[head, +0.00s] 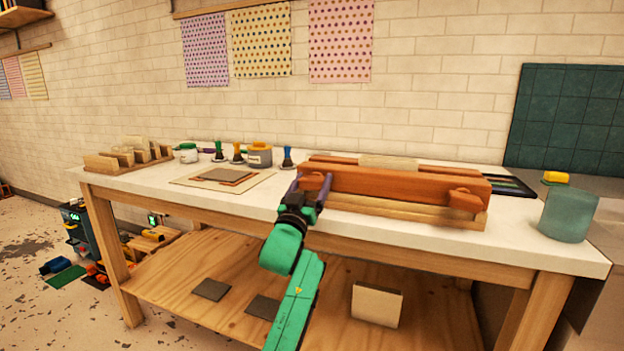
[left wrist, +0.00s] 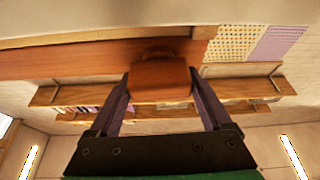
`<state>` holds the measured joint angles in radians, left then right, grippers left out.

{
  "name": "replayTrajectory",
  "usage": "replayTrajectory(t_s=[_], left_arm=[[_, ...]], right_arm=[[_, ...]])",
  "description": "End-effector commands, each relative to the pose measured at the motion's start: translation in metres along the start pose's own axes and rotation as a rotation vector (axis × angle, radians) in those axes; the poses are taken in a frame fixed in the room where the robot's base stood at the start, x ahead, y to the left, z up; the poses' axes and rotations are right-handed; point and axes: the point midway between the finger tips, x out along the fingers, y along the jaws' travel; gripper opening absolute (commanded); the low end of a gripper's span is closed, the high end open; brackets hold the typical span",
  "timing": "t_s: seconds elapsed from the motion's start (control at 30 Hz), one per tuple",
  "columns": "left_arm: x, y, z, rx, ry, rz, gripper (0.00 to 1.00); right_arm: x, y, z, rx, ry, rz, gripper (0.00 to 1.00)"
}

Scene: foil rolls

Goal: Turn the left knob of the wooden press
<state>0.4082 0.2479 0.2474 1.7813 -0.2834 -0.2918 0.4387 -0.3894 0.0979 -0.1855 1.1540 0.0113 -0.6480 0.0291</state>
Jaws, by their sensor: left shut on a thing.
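The wooden press (head: 395,184), with its reddish-brown front bar, sits on the white tabletop right of the middle in the head view. Its left knob (head: 311,181) is partly hidden by my left gripper (head: 313,189). In the left wrist view the knob (left wrist: 160,80) is a brown wooden block between the two fingers, and the gripper is shut on it. The press bar also shows behind it in the left wrist view (left wrist: 80,62). The right knob (head: 466,200) stands free at the bar's other end. My right gripper is in neither view.
A teal cup (head: 567,214) and a yellow-topped block (head: 556,178) stand on the right of the table. Jars and brushes (head: 259,155) line the back. A board with a grey sheet (head: 222,175) lies left of the press. The front left tabletop is clear.

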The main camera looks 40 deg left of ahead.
Motion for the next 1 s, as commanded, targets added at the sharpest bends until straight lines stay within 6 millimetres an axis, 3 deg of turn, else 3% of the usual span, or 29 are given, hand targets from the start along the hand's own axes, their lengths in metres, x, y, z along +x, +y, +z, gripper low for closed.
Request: replayTrajectory(t_s=[0.2,0.53,0.57,0.6,0.87,1.0], left_arm=[[0.001,0.001,0.000,0.171,-0.009,0.069,0.27],[-0.001,0.001,0.003,0.191,-0.007,0.078,0.27],[-0.001,0.001,0.003,0.190,-0.007,0.078,0.90],[-0.001,0.001,0.003,0.190,-0.007,0.078,1.00],[-0.001,0.001,0.002,0.188,-0.005,0.078,1.00],[-0.014,0.000,0.003,0.188,-0.006,0.079,1.00]], right_arm=[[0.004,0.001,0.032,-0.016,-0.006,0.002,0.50],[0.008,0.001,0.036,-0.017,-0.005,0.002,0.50],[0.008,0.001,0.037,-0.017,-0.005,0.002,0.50],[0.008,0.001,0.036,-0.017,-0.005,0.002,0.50],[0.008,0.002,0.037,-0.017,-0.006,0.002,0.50],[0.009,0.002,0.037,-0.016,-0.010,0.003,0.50]])
